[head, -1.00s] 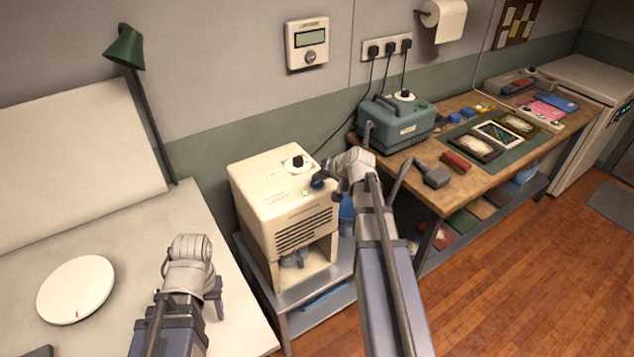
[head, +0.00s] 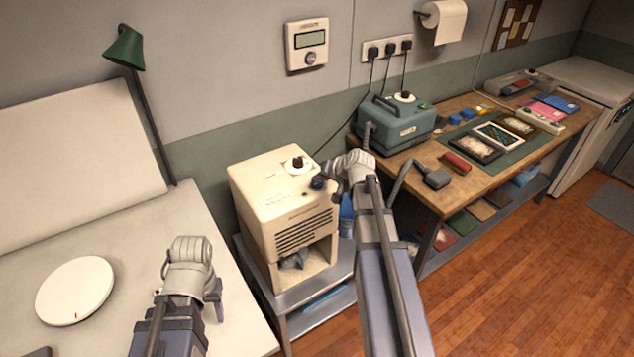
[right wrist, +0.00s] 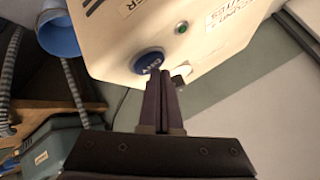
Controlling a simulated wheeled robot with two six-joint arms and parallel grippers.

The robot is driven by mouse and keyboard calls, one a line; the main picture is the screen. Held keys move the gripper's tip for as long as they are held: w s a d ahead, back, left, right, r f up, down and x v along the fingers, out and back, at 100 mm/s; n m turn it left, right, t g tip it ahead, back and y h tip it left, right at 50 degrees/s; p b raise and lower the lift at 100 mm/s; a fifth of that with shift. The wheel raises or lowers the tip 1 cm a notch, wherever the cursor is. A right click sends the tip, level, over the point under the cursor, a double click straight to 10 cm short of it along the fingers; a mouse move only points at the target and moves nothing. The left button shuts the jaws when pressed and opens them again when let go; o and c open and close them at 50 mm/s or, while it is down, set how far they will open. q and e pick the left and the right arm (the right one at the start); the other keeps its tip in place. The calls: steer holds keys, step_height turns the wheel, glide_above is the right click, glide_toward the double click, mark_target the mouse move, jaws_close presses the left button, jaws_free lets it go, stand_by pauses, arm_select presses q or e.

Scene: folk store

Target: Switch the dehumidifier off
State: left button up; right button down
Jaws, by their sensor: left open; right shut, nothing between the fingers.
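The dehumidifier (head: 262,222) is a cream box with a front grille, standing on a low grey stand left of the workbench. On its top are a black knob (head: 298,163), a blue button (head: 317,182) and a small lamp, which looks dark green and unlit in the right wrist view (right wrist: 181,27). The blue button also shows in the right wrist view (right wrist: 148,62). My right gripper (right wrist: 160,75) is shut and empty, its tips right by the blue button; I cannot tell if they touch it. My left gripper (head: 215,300) is open and empty above the white table.
The white table (head: 120,270) at left carries a round white disc (head: 75,290) and a green lamp (head: 125,47). The workbench (head: 455,190) at right holds a teal machine (head: 395,128) and several small items. A wall controller (head: 307,45) hangs behind.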

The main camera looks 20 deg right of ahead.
mark_target(319, 186)
arm_select(q)
steer(key=shift+r, duration=0.3)
arm_select(e)
steer(key=shift+r, duration=0.3)
step_height(319, 186, up, 6)
steer(key=p, duration=0.6)
arm_select(q)
step_height(319, 186, up, 6)
steer(key=shift+f, duration=0.1)
arm_select(e)
steer(key=shift+f, duration=0.1)
